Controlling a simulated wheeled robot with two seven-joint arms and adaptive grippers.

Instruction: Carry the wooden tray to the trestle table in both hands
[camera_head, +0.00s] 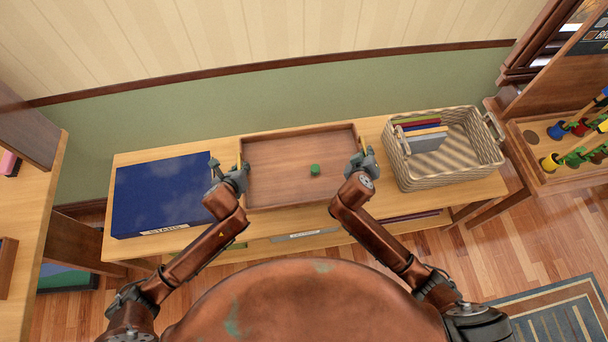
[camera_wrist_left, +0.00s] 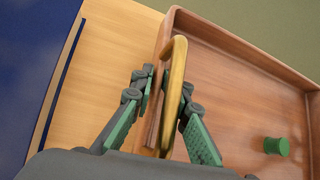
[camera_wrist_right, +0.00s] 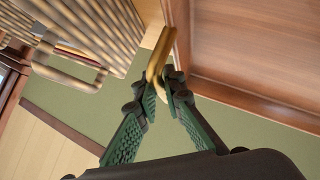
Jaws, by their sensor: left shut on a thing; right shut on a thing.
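The wooden tray (camera_head: 275,178) is on the wooden bench between a blue box and a wicker basket. A small green cylinder (camera_head: 315,169) stands inside it, right of the middle; it also shows in the left wrist view (camera_wrist_left: 277,146). My left gripper (camera_head: 237,167) is shut on the tray's left brass handle (camera_wrist_left: 175,92). My right gripper (camera_head: 362,157) is shut on the tray's right brass handle (camera_wrist_right: 157,65). The tray looks level in the head view. I cannot tell whether its underside touches the bench. No trestle table is clearly identifiable.
The blue box (camera_head: 165,193) lies close left of the tray. The wicker basket (camera_head: 450,170) with several books stands close right. The green wall (camera_head: 200,120) is just behind the bench (camera_head: 385,200). A wooden unit with coloured pieces (camera_head: 560,165) stands at right, and a shelf (camera_head: 50,215) at left.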

